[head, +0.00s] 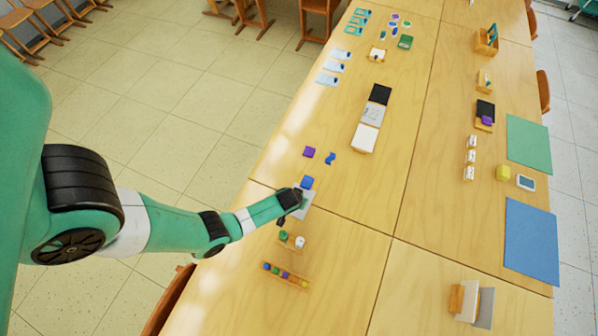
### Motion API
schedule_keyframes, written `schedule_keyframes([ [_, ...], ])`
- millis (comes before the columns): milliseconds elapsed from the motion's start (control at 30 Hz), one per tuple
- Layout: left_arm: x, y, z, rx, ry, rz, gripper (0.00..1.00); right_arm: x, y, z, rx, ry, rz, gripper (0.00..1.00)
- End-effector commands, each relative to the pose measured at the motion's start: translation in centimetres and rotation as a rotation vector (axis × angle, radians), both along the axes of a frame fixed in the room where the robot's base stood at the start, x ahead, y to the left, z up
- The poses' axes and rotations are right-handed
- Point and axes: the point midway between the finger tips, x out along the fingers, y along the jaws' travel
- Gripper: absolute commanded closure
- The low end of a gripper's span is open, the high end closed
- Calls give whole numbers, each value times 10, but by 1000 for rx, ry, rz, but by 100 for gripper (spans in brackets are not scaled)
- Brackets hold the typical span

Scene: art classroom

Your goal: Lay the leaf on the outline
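My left gripper (290,208) is low over the long wooden table, above a grey sheet (305,212) that it partly covers. Its fingers are too small and dark to show whether they are open or shut, or whether they hold anything. A small blue piece (306,182) is just beyond the gripper. I cannot make out which piece is the leaf, and no outline can be read on the grey sheet. My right gripper is not in view.
A small wooden holder (285,240) with green and white items and a rack (286,276) with coloured pieces stand nearer than the gripper. Black, grey and white panels (367,138) lie farther up. A blue mat (531,241) is at right.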

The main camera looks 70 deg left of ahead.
Motion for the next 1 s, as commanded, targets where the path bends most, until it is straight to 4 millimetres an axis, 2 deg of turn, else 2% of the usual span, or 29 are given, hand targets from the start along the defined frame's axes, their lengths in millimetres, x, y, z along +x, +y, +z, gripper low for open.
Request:
schedule_keyframes([
  [700,0,0,-1,0,0,0,100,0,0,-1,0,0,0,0],
  [733,0,0,-1,0,0,0,48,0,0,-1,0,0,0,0],
  [900,0,0,-1,0,0,0,17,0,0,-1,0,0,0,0],
  [1000,0,0,-1,0,0,0,16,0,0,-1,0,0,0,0],
])
